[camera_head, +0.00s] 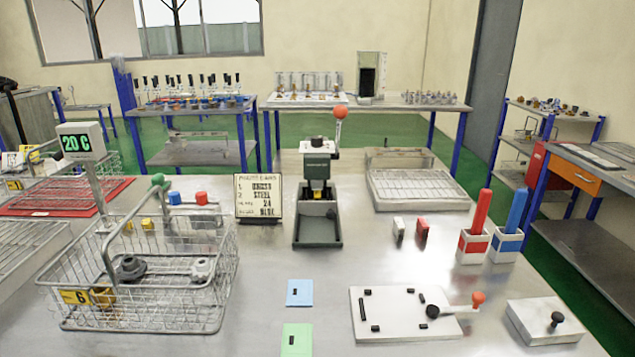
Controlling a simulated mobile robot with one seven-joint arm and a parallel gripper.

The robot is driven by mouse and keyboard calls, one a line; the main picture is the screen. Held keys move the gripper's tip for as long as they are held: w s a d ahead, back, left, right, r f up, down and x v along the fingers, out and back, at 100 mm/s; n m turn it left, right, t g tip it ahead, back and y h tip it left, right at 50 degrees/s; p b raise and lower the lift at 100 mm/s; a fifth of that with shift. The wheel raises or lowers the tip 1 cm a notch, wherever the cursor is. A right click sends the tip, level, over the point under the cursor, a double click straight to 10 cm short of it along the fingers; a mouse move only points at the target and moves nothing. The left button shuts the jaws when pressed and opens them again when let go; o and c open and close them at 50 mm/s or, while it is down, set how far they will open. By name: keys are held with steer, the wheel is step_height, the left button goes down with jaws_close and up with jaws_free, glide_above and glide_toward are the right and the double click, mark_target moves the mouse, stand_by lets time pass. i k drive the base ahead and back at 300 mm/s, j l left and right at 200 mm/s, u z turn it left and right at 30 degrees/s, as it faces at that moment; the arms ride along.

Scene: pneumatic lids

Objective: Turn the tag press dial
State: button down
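A grey and dark green bench press (318,212) stands upright near the middle of the metal table, and it looks like the tag press. Its lever rises at the right of the head and ends in an orange ball (340,112). A small dark round part (317,142) sits on top of the head; I cannot tell whether it is the dial, or how it is set. A yellow part shows inside the press below the head. My gripper is not in view.
A sign (258,197) stands just left of the press. A wire basket (150,275) with a green-knobbed handle fills the left. Blue (300,292) and green (297,339) cards lie in front. A white plate with an orange-knobbed lever (405,313) lies front right. The table between is clear.

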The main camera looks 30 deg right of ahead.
mark_target(316, 142)
steer(key=j+z, duration=0.35)
steer(key=k+j+z, duration=0.1)
steer(key=z, duration=0.25)
